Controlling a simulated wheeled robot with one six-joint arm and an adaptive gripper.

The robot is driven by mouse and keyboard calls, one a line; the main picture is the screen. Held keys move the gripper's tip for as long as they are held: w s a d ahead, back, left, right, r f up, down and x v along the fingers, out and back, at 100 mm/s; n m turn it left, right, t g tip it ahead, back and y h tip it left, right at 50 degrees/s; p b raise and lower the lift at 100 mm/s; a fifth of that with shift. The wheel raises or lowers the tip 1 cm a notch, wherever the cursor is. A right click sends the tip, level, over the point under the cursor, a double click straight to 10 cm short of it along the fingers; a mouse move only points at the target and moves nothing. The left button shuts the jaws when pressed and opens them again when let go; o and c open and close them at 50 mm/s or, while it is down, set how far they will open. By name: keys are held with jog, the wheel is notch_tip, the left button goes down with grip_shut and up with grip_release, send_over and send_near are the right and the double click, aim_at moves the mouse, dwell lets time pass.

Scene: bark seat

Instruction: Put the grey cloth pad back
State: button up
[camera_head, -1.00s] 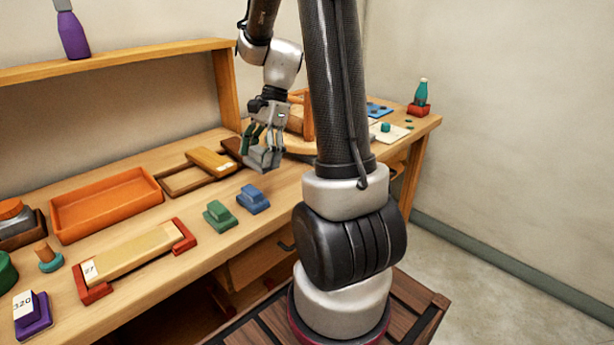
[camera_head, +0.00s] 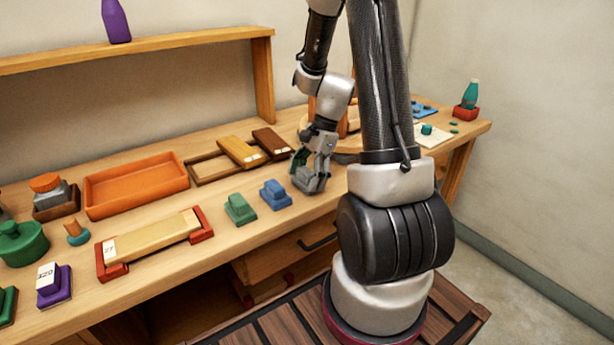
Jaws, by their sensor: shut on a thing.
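The grey cloth pad (camera_head: 309,181) is a small stepped block. My gripper (camera_head: 313,168) is shut on its upper part from above. The pad is low over the front part of the workbench, just right of the blue pad (camera_head: 275,195) and in line with it and the green pad (camera_head: 240,209). I cannot tell whether its underside touches the bench. The fingers partly hide the pad's top.
My arm hides part of the bench's right side. Behind the pad lie a dark brown block (camera_head: 272,143) and a wooden tray (camera_head: 205,168). An orange tray (camera_head: 137,187) and a red-ended holder (camera_head: 153,243) are left. The bench's front edge is close.

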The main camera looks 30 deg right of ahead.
jog(key=shift+f, duration=0.2)
jog(key=o, duration=1)
jog(key=v, duration=1.2)
jog(key=s+a+r+n+t+h, duration=0.2)
jog(key=s+a+r+n, duration=0.2)
jog(key=s+r+n, duration=0.2)
jog(key=s+a+r+n+t+h, duration=0.2)
jog(key=s+r+n, duration=0.3)
jog(key=s+n, duration=0.5)
jog(key=shift+s+a+r+n+t+h, duration=0.3)
jog(key=shift+s+a+r+n, duration=0.1)
jog(key=shift+a+n, duration=0.45)
